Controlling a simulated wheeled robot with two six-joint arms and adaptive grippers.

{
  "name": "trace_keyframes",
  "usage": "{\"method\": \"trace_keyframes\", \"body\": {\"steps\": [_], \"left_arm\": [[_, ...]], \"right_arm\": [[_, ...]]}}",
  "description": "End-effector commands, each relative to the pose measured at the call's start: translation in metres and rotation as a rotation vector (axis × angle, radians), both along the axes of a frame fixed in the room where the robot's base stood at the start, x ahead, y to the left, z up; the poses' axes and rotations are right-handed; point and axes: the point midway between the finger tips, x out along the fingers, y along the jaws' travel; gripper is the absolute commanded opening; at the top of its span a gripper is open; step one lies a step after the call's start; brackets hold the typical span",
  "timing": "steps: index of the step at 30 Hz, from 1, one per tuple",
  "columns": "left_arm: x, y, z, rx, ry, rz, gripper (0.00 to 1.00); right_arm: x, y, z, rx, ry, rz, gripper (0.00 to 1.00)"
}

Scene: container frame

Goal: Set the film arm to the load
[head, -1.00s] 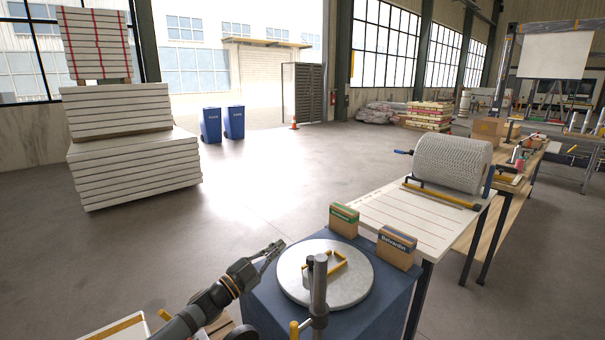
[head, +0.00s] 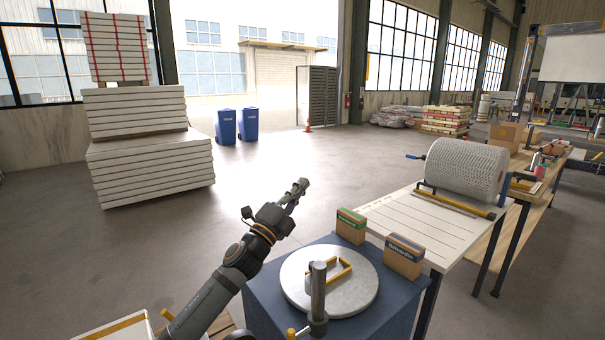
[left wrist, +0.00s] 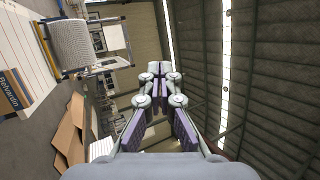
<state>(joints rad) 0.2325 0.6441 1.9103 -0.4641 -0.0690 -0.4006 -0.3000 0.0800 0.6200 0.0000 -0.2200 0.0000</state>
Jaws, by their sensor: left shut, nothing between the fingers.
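A round pale turntable (head: 355,296) lies on a blue block (head: 268,312) in front of me. A grey upright post (head: 318,283) stands at its front edge. A yellow angled bar (head: 345,264) shows behind the post over the disc; which of these is the film arm I cannot tell. Two small cartons, one with a green band (head: 350,230) and one with a dark label (head: 403,262), stand at the far right side of the block. My left gripper (head: 297,190) is shut and empty, raised up and left of the disc, and shows in the left wrist view (left wrist: 161,68).
A white table (head: 425,228) with a wire-mesh roll (head: 467,167) stands right of the block. Stacked white slabs (head: 150,168) stand at the far left, with blue bins (head: 226,126) farther back. The floor beyond the block is open.

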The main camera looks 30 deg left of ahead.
Motion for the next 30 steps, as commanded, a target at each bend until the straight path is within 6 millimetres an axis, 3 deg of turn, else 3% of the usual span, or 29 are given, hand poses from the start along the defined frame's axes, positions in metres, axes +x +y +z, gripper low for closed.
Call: {"method": "trace_keyframes", "body": {"steps": [3,9,30], "left_arm": [[-0.002,-0.001,0.019,0.046,-0.040,0.053,0.00],[-0.005,-0.001,0.037,0.090,-0.077,0.106,0.00],[-0.006,-0.001,0.039,0.097,-0.083,0.113,0.00]], "right_arm": [[0.000,0.000,0.001,0.000,0.000,0.000,0.40],[0.000,0.000,0.001,0.000,0.000,0.000,0.40],[0.000,0.000,0.001,0.000,0.000,0.000,0.40]]}}
